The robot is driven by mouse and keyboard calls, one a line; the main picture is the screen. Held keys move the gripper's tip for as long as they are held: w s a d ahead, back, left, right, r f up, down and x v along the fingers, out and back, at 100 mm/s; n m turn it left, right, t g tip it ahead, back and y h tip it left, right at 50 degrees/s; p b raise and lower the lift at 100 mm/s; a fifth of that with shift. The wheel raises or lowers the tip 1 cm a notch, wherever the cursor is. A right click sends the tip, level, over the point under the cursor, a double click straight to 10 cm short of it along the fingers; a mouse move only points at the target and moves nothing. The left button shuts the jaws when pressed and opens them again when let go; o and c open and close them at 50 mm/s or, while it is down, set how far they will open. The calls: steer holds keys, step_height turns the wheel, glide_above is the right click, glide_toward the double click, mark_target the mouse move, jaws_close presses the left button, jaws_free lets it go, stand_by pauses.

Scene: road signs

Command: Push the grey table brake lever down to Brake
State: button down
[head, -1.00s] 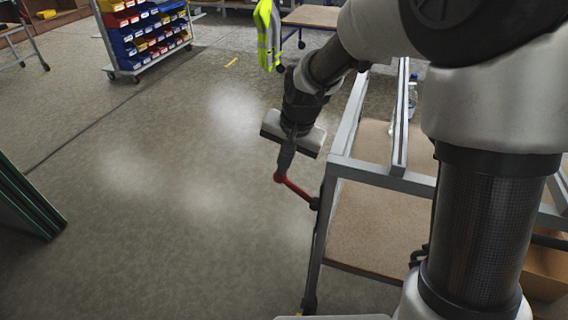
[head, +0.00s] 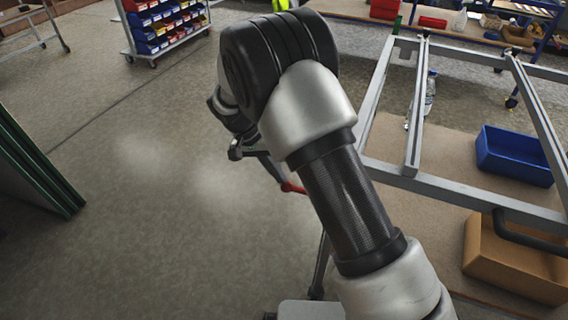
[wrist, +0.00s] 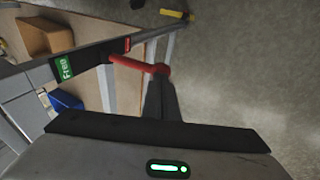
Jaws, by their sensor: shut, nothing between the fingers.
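The red brake lever (wrist: 138,65) sticks out from a dark plate at the side of the grey-framed table in the wrist view. The plate has a green label (wrist: 68,68) reading "Free" and a small red label (wrist: 127,45) too small to read. My gripper (wrist: 161,82) is shut and empty, its fingertips at the knob end of the lever; I cannot tell whether they touch. In the head view the arm hides much of my gripper (head: 270,168) and lever, leaving only a short red piece (head: 292,188) visible beside the table frame (head: 395,177).
The table's lower shelf holds a blue bin (head: 515,155), a cardboard box (head: 515,260) and a clear bottle (head: 429,92). A trolley of coloured bins (head: 165,28) stands at the back left. Green-edged panels (head: 40,160) stand at the left. The floor between is clear.

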step_height(320, 180, down, 9)
steer(key=g+h+b, duration=0.1)
steer(key=h+b, duration=0.3)
